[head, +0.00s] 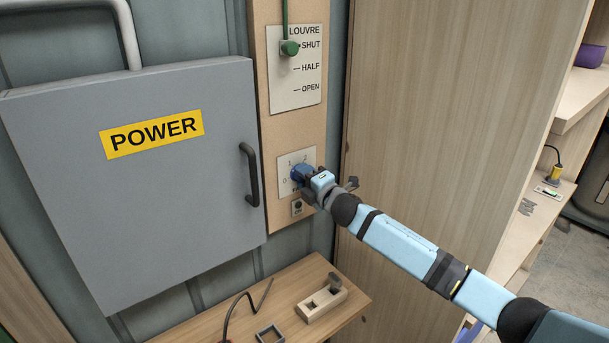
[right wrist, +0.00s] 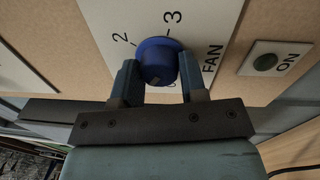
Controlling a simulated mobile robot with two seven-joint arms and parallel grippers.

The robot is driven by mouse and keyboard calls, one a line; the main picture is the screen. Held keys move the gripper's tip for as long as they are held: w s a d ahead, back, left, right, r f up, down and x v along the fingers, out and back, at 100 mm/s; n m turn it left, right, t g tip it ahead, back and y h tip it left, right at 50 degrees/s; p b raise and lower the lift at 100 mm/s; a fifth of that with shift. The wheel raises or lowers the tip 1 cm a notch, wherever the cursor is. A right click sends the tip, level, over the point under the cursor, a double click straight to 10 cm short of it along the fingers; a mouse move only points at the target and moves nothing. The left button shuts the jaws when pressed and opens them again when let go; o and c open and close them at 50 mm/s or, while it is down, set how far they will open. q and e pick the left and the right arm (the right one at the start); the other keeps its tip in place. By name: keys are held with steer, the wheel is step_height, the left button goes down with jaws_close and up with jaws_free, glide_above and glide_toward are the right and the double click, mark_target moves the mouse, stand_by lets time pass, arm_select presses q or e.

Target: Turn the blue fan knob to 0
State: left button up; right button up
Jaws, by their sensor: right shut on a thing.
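The blue fan knob (head: 298,173) sits on a white plate (head: 283,160) low on the wooden wall strip; it also shows in the right wrist view (right wrist: 157,58). In the head view, 0, 1 and 2 can be read on the plate; in the right wrist view, 2, 3 and the word FAN (right wrist: 211,58). My right gripper (head: 307,176) is at the knob, and in the right wrist view its two fingers (right wrist: 160,82) are shut on the knob's sides. I cannot tell which number the knob points to. My left gripper is not in view.
A grey POWER cabinet (head: 150,215) with a black handle (head: 250,175) stands left of the knob. A green louvre lever (head: 289,48) is above, and a small ON button (right wrist: 266,61) is beside the fan plate. A wooden bench (head: 225,323) with small objects is below.

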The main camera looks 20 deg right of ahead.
steer(key=n+p, duration=0.2)
steer(key=n, duration=0.8)
steer(key=shift+r+y+p, duration=0.1)
steer(key=shift+y+p, duration=0.25)
steer(key=shift+y, duration=0.05)
steer(key=o, duration=0.9)
steer(key=v, duration=0.4)
steer(key=b+v, duration=0.1)
steer(key=v, duration=0.8)
steer(key=shift+s+d+r+b, duration=0.25)
steer(key=shift+s+d+b, duration=0.05)
steer(key=shift+b, duration=0.05)
